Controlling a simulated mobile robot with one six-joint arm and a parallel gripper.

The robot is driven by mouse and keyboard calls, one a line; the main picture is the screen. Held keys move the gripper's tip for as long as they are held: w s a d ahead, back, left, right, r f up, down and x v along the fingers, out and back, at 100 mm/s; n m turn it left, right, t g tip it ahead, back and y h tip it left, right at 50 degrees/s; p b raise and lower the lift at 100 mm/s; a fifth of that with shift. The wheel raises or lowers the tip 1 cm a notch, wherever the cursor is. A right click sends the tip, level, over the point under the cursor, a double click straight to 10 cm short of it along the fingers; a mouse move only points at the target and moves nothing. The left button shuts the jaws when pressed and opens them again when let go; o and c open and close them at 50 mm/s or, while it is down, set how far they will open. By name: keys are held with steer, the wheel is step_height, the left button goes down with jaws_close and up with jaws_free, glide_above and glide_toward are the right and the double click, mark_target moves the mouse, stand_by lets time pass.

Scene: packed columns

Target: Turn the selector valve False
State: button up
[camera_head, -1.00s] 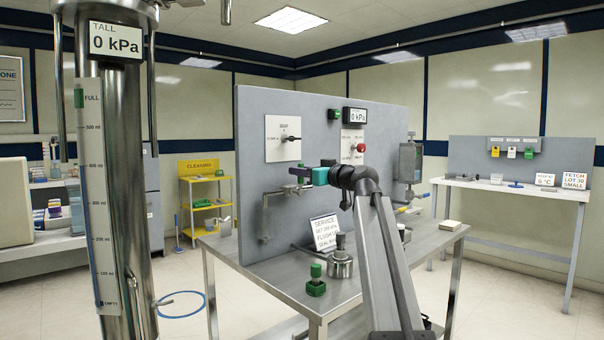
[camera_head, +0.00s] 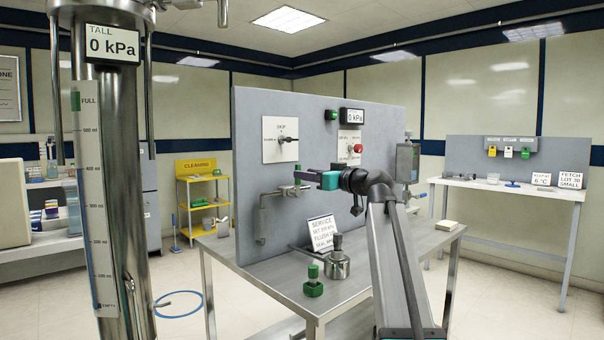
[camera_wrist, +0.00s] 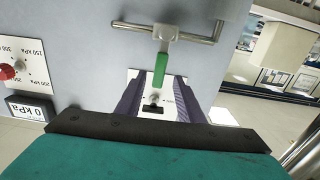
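The selector valve looks to be the white plate with a black lever knob (camera_head: 281,139) at the upper left of the grey panel; its lever points right. In the wrist view its black knob (camera_wrist: 153,108) shows beyond my fingers, near the teal gripper body. My gripper (camera_head: 305,176) is beside the panel, below and right of that plate, near a metal pipe tap (camera_head: 289,189). In the wrist view my gripper (camera_wrist: 157,80) has its two purple fingers apart. A green handle (camera_wrist: 160,70) on the tap appears between the fingertips; I cannot tell whether they touch it.
A red knob (camera_head: 358,148) and 0 kPa display (camera_head: 354,116) are right of the valve. A tall steel column (camera_head: 115,190) stands at left.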

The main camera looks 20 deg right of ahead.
steer(key=p+v, duration=0.1)
steer(key=v, duration=0.7)
steer(key=shift+s, duration=0.15)
steer(key=shift+d, duration=0.15)
